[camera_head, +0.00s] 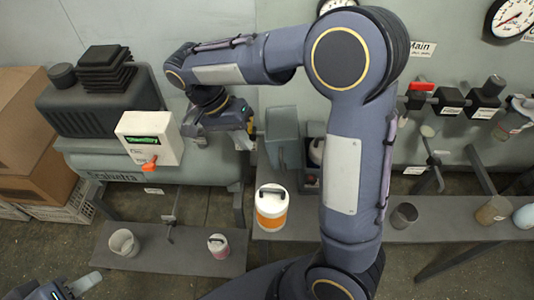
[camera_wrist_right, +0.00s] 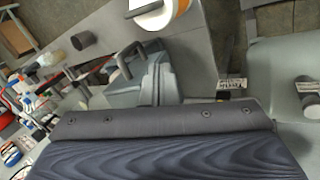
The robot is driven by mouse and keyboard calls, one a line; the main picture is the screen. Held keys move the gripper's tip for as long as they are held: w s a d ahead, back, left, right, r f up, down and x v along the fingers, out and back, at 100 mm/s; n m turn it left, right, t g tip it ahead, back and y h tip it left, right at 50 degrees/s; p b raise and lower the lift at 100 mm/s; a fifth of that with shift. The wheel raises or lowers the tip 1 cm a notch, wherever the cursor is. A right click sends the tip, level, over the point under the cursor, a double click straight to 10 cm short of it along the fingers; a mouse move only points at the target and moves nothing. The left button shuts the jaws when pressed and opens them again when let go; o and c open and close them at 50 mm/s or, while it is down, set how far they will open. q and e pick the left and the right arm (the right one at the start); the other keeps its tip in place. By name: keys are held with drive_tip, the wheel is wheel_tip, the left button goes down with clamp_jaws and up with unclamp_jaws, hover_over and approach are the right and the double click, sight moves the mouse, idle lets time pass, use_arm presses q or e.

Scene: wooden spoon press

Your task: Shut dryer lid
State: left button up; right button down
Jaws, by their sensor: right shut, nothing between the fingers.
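The dryer is a grey box whose lid (camera_head: 283,130) stands upright, open, on its left side, with a dark compartment (camera_head: 313,150) to the right of it. In the right wrist view the grey dryer part with a handle (camera_wrist_right: 140,78) is straight ahead. My right gripper (camera_head: 250,127) is shut and empty just left of the lid; I cannot tell whether it touches it. Its fingers are mostly hidden in the wrist view. My left gripper (camera_head: 85,284) is at the bottom left corner, far from the dryer, and only partly in view.
An orange and white container (camera_head: 271,207) stands in front of the dryer. The compressor tank with its white control box (camera_head: 150,138) is to the left. A white cup (camera_head: 124,242) and a small pink-white jar (camera_head: 218,246) stand on the lower shelf. My right arm hides the middle.

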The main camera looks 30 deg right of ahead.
sight(269, 155)
drive_tip(key=shift+s+d+f+p, duration=0.25)
drive_tip(key=shift+s+d+f, duration=0.7)
drive_tip(key=shift+s+d, duration=0.15)
drive_tip(key=shift+s+d+f+p, duration=0.25)
drive_tip(key=shift+s+d+f, duration=0.75)
drive_tip(key=shift+d, duration=0.15)
drive_tip(key=shift+r, duration=0.1)
